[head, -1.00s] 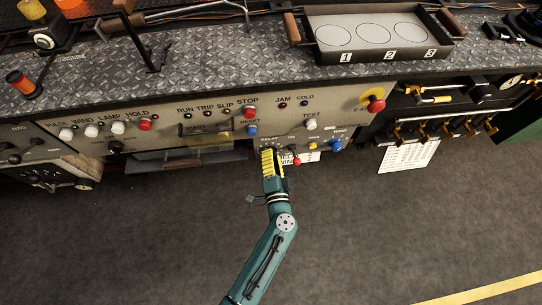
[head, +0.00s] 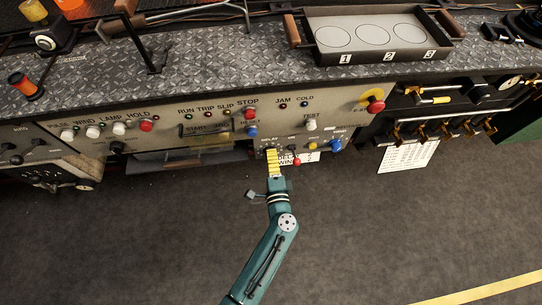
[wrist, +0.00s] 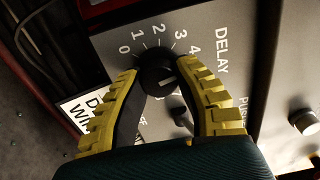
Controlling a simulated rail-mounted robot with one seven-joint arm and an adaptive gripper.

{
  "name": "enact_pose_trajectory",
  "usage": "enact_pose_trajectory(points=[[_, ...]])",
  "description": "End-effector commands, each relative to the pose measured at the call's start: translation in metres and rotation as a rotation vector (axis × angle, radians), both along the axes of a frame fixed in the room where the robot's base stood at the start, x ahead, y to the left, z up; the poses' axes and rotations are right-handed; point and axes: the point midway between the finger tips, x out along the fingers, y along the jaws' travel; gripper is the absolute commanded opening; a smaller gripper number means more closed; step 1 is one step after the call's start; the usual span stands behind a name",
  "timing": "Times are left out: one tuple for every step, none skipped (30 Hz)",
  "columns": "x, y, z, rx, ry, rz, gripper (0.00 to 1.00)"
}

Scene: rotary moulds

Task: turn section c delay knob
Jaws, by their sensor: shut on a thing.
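The delay knob (wrist: 158,74) is black and round, with a printed scale from 0 to 4 and the word DELAY beside it in the wrist view. My gripper (wrist: 157,72) has yellow ribbed fingers, one on each side of the knob, shut on it. In the head view my gripper (head: 271,152) reaches the lower front panel just under the small DELAY label, and it hides most of the knob there. The knob's pointer is too dark to read.
A red-tipped lever (head: 296,161) stands close to the right of my gripper, with a blue knob (head: 336,145) beyond it. A blue reset button (head: 251,131) is above left. Open floor lies in front.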

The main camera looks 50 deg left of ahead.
Motion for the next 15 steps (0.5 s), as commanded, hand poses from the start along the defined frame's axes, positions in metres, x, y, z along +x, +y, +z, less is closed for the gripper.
enact_pose_trajectory(points=[[0.0009, -0.0009, -0.0004, -0.001, 0.001, -0.004, 0.00], [0.0009, -0.0009, -0.0005, -0.001, 0.001, -0.004, 0.00], [0.0009, -0.0009, -0.0005, -0.001, 0.001, -0.004, 0.00], [0.0009, -0.0009, -0.0006, -0.001, 0.001, -0.004, 0.00], [0.0009, -0.0009, -0.0006, -0.001, 0.001, -0.004, 0.00], [0.0009, -0.0010, -0.0007, -0.001, 0.000, -0.004, 0.00], [0.0009, -0.0010, -0.0007, -0.002, 0.000, -0.004, 0.00], [0.0009, -0.0010, -0.0008, -0.002, 0.000, -0.004, 0.35], [0.0007, -0.0009, -0.0008, -0.002, 0.000, -0.004, 0.43], [0.0007, -0.0009, -0.0008, -0.002, 0.000, -0.004, 0.49], [0.0006, -0.0008, -0.0008, -0.002, 0.000, -0.003, 0.54], [0.0005, -0.0007, -0.0008, -0.001, 0.000, -0.003, 0.62], [0.0005, -0.0006, -0.0007, -0.001, 0.000, -0.003, 0.62], [0.0005, -0.0006, -0.0007, -0.001, 0.000, -0.002, 0.62], [0.0004, -0.0005, -0.0007, -0.001, 0.000, -0.002, 0.62]])
